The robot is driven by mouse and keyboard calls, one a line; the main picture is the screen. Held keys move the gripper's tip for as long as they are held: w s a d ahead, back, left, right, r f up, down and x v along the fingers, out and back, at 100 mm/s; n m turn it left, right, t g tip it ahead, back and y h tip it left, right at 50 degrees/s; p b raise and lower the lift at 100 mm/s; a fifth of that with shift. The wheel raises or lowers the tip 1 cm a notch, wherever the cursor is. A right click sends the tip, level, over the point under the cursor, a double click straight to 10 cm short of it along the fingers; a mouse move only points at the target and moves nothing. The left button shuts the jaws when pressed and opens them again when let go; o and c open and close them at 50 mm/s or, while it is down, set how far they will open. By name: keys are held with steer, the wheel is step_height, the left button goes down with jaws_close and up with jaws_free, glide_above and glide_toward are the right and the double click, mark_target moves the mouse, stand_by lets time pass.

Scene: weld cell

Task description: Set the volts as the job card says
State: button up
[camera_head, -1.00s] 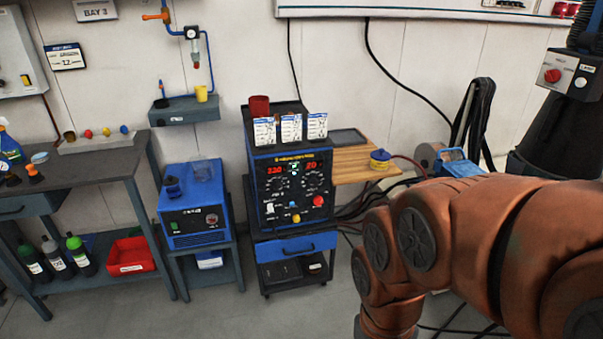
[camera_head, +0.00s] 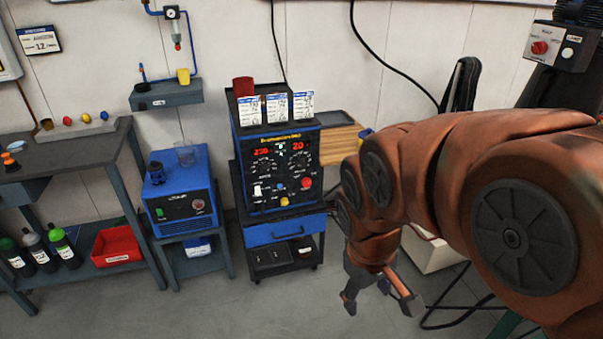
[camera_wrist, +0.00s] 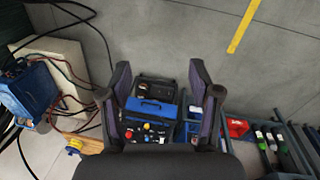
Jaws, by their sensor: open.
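The welding machine (camera_head: 276,145) stands on a blue cart with a black front panel. Two red readouts (camera_head: 261,152) glow on it, seeming to show about 230 on the left and 20 on the right, though the digits are blurred. A dial (camera_head: 265,167) sits below the left readout and another (camera_head: 298,161) below the right. Three white job cards (camera_head: 276,107) stand on top; their text is too small to read. My gripper (camera_head: 379,299) is open and empty, low and right of the cart. In the wrist view my gripper's fingers (camera_wrist: 159,68) are apart, with the machine's panel (camera_wrist: 147,134) beyond.
A red cup (camera_head: 243,87) stands behind the cards. The panel also has a white switch (camera_head: 257,190) and a red button (camera_head: 306,183). A blue unit (camera_head: 181,195) stands left of the cart, a wooden shelf (camera_head: 335,145) right. Floor in front is clear; cables lie at right.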

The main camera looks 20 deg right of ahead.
mark_target(302, 165)
steer(key=w+d+f+n+t+h+b, duration=0.2)
steer(key=w+d+n+t+b, duration=0.35)
steer(key=w, duration=1.05)
steer(key=w+d+f+n+t+h+b, duration=0.1)
steer(key=w+d+f+n+t+b, duration=0.15)
steer(key=w+d+n+b, duration=0.75)
steer(key=w+d+f+n+t+h+b, duration=0.2)
steer(key=w+n+t+b, duration=0.55)
steer(key=w, duration=1.55)
steer(key=w+a+f+n+y+b, duration=0.2)
steer(key=w+f+n+b, duration=0.2)
steer(key=w+n, duration=0.1)
steer(key=w+a+f+n+t+y+b, duration=0.1)
steer(key=w+a+f+n+y+b, duration=0.1)
steer(key=w+f+n+y+b, duration=0.1)
steer(key=w+a+f+n+t+y+b, duration=0.1)
steer(key=w+a+f+n+y+b, duration=0.1)
steer(key=w+f+n+b, duration=0.4)
steer(key=shift+w+a+n+y, duration=0.1)
steer(key=shift+w+n+y, duration=0.45)
steer(key=shift+w, duration=1.1)
steer(key=w+p, duration=0.2)
steer(key=shift+w+f, duration=0.1)
steer(key=shift+w, duration=0.2)
steer(key=shift+w+a+p, duration=0.15)
steer(key=shift+w+p, duration=0.25)
steer(key=shift+p, duration=0.45)
steer(key=shift+w+p, duration=0.55)
steer(key=shift+p, duration=0.2)
steer(key=shift+f, duration=0.1)
